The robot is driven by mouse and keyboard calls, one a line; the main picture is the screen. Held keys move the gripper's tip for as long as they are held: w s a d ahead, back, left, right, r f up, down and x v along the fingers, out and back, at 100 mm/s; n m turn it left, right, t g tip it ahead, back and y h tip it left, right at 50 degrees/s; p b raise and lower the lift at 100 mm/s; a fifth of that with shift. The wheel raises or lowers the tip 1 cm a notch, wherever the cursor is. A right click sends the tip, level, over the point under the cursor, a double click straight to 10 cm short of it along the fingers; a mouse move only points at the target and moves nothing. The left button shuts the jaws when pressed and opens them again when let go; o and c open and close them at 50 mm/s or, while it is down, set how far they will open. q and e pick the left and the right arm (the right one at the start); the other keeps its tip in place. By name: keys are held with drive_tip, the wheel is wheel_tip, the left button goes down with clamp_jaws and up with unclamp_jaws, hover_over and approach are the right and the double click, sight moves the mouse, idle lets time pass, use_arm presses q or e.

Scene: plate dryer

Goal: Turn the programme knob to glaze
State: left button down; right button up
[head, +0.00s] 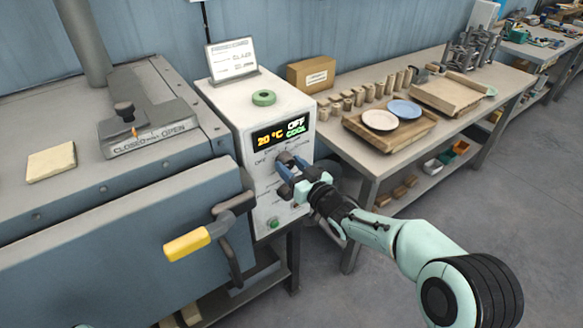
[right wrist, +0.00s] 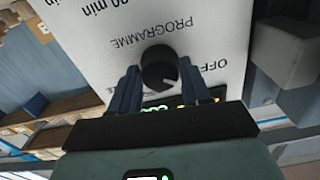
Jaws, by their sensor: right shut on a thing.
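The programme knob (right wrist: 159,67) is a round black knob on the white control panel (right wrist: 100,40), below the word PROGRAMME in the upside-down right wrist view. A pale mark on it points to the lower right there, near the OFF label. My right gripper (right wrist: 157,84) is shut on the knob, one blue-grey finger on each side. In the head view my right gripper (head: 288,172) reaches the panel from the right and partly covers the dial labels. The display (head: 281,134) reads 20 °C, OFF and COOL. My left gripper is not in view.
A card (head: 232,58) with a word like GLAZE stands on the control box beside a green ring (head: 263,98). The kiln's yellow-handled latch (head: 188,243) projects to the left of the panel. A table with plates (head: 380,119) and cups stands at right.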

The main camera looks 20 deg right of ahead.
drive_tip(key=shift+d+f+m+b, duration=0.1)
drive_tip(key=shift+m+b, duration=0.3)
drive_tip(key=shift+m, duration=0.8)
drive_tip(key=m, duration=0.2)
drive_tip(key=shift+m, duration=0.4)
drive_tip(key=m, duration=0.5)
drive_tip(key=m+p, duration=0.1)
drive_tip(key=m, duration=0.3)
drive_tip(key=m+p, duration=0.1)
drive_tip(key=m, duration=0.2)
drive_tip(key=shift+m+p, duration=0.3)
drive_tip(key=m+p, duration=0.1)
drive_tip(key=m, duration=0.3)
drive_tip(key=shift+m+p, duration=0.4)
drive_tip(key=o, duration=1)
